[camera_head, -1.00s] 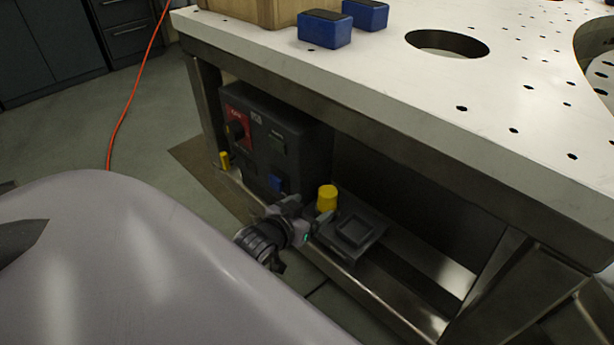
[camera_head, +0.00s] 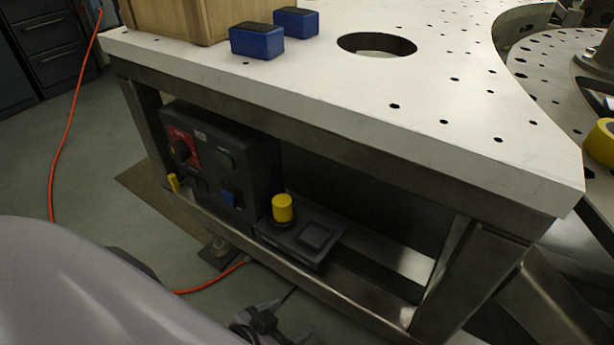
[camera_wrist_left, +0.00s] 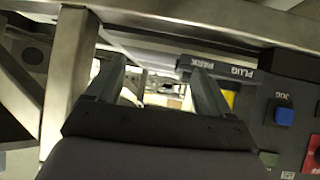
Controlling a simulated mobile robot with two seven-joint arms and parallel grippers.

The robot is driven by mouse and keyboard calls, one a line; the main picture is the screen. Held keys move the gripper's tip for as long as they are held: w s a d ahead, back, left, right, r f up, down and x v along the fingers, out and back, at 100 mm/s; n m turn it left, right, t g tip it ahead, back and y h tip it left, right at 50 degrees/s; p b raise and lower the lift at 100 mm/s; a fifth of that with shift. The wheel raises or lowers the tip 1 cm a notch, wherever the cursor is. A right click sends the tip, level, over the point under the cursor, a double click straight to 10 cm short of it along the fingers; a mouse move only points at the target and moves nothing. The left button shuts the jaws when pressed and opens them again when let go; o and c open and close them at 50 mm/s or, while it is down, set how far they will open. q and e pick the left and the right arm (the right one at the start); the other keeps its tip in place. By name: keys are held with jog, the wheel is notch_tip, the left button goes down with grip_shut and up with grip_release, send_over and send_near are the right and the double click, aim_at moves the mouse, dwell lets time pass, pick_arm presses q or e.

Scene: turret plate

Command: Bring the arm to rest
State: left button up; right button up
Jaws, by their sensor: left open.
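My left gripper (camera_head: 262,322) is low at the bottom edge of the head view, below the bench frame and apart from it; my grey body covers part of the arm. In the left wrist view its two fingers (camera_wrist_left: 158,72) are spread with nothing between them. A yellow plug-like cylinder (camera_head: 283,208) stands upright on a dark block (camera_head: 314,236) on the lower rail. Part of the yellow also shows behind the right finger in the left wrist view (camera_wrist_left: 231,100). My right gripper is not seen.
The white perforated table (camera_head: 440,85) overhangs the black control box (camera_head: 222,158), which has a red panel and blue button. The steel lower rail (camera_head: 345,305) runs in front. Two blue blocks (camera_head: 257,41) and a wooden box (camera_head: 180,18) are on top. An orange cable (camera_head: 66,145) lies on the floor.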

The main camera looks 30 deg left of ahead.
notch_tip(320, 180, up, 14)
jog(key=s+d+p, duration=0.1)
jog(key=p, duration=1.5)
jog(key=shift+d, duration=0.2)
